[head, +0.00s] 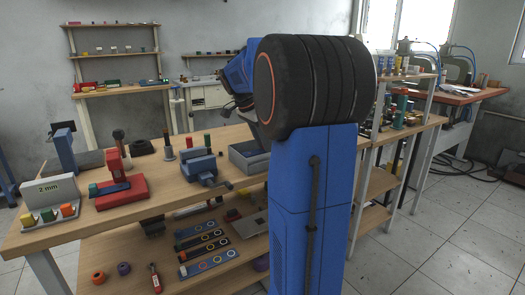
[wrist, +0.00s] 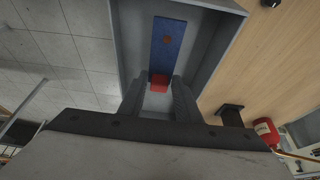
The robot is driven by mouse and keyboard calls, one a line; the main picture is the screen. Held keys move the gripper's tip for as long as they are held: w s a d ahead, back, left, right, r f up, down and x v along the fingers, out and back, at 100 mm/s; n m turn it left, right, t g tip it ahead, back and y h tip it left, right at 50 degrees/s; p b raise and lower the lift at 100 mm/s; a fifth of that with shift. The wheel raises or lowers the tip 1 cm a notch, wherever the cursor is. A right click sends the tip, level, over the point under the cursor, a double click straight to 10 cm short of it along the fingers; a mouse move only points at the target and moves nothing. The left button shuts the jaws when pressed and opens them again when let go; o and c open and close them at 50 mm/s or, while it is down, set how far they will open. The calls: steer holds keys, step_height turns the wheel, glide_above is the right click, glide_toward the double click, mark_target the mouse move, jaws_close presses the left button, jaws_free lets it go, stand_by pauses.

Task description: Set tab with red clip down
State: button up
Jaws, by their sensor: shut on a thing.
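In the wrist view my gripper (wrist: 158,88) has its two grey fingers on either side of a red clip (wrist: 158,81), shut on it. The clip is at the near end of a long blue tab (wrist: 167,45), which has a small brown-orange dot near its far end. The tab points away from my gripper, inside the outline of a grey tray (wrist: 219,52). I cannot tell whether the tab touches the tray floor or hangs above it. In the head view my arm hides my gripper and the tab.
In the head view a grey open tray (head: 243,156) stands on the wooden bench, partly behind my arm. A blue vise (head: 200,167), a red press (head: 116,178) and a "2 mm" stand (head: 48,196) are to its left. The lower shelf holds several dark blue strips with rings.

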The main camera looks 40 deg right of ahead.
mark_target(261, 151)
steer(key=shift+f, duration=1.5)
steer(key=shift+f, duration=0.1)
steer(key=o, duration=1)
